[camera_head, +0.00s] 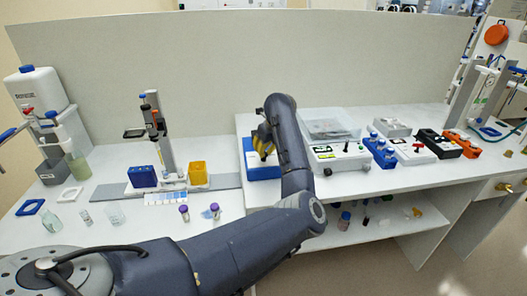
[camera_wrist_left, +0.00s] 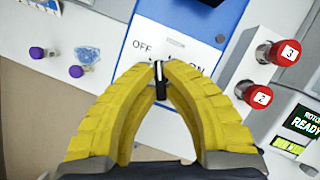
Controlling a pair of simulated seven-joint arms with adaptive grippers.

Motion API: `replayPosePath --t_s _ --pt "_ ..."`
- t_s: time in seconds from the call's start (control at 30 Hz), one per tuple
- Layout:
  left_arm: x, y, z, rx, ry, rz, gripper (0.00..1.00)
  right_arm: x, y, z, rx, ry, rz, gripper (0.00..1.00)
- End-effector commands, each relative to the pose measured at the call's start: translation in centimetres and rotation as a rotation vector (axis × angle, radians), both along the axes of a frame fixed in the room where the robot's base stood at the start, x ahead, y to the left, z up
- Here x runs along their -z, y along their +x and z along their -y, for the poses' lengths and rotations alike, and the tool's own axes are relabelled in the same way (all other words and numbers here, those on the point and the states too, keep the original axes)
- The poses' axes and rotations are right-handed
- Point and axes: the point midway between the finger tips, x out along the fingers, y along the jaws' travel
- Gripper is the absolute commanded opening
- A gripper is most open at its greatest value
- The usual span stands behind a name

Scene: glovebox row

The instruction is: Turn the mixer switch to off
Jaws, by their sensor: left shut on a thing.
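The mixer (camera_head: 262,173) is a blue box with a white front panel on the bench, left of the white instrument in the head view. In the left wrist view its panel (camera_wrist_left: 185,22) shows the words OFF on the left and ON on the right, partly hidden by a finger. The mixer switch (camera_wrist_left: 160,88) is a small black lever with a white mark, pointing up in that view. My left gripper (camera_wrist_left: 160,76) has yellow fingers shut on the switch. It also shows in the head view (camera_head: 264,146), over the mixer. My right gripper is in neither view.
Purple-capped vials (camera_head: 184,213) stand to the left.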

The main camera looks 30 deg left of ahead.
Motion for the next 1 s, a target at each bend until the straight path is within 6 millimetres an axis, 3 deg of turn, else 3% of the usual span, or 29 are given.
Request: replayPosePath --t_s 0.27,0.3,0.47,0.77,1.0 --pt "0.1 0.0 0.0 0.000 -0.002 -0.001 0.00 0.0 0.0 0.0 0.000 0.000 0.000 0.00" --pt "0.1 0.0 0.0 0.000 -0.002 -0.001 0.13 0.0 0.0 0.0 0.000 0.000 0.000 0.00" --pt "0.1 0.0 0.0 0.000 -0.001 0.000 0.32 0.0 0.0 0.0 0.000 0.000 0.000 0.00" --pt "-0.1 0.0 0.1 0.001 0.000 0.001 0.33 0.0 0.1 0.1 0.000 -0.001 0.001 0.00" --pt "-2.6 -0.3 1.1 0.001 -0.001 0.004 0.33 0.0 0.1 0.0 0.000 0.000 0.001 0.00"
